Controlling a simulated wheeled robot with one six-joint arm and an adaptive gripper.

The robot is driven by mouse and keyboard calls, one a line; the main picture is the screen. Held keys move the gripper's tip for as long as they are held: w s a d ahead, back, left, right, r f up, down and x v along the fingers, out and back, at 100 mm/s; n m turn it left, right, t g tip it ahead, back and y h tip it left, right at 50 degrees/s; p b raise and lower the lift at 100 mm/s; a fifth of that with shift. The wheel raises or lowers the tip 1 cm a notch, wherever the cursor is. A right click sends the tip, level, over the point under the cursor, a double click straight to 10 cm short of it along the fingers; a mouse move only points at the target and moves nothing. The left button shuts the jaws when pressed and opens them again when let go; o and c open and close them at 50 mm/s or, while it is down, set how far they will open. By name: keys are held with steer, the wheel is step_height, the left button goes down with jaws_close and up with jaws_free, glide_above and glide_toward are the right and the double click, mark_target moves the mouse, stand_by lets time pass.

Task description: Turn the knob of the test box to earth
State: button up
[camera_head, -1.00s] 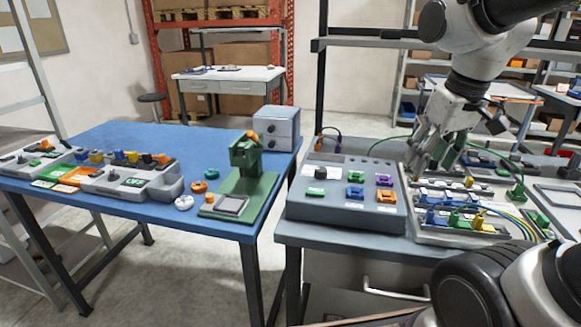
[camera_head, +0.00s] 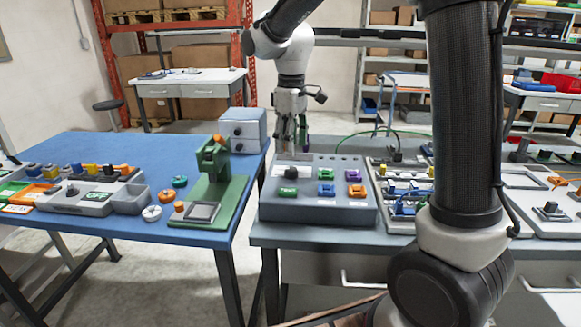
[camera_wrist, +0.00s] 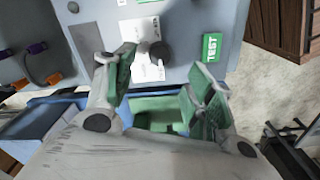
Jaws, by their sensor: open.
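The test box (camera_head: 318,207) is a grey sloped console on the grey bench, with a green TEST label (camera_wrist: 212,46). Its dark round knob (camera_head: 291,172) sits at the upper left of its face. The knob also shows in the wrist view (camera_wrist: 160,52), beside a white label (camera_wrist: 146,66) whose print is too small to read. My gripper (camera_head: 291,150) is open and empty, above the back left of the box. In the wrist view its green-padded fingers are spread, with the knob just beyond the gap and apart from them. The knob's pointer direction cannot be told.
Blue, purple and orange sockets (camera_head: 326,189) sit on the box's right side. A terminal panel (camera_head: 400,195) with blue parts stands to its right. A green press stand (camera_head: 212,185) is on the blue table to the left. A green cable (camera_head: 375,132) arches behind.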

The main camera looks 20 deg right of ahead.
mark_target(291, 169)
step_height(291, 169, down, 8)
steer(key=shift+r, duration=0.15)
stand_by(0.3)
steer(key=c, duration=1)
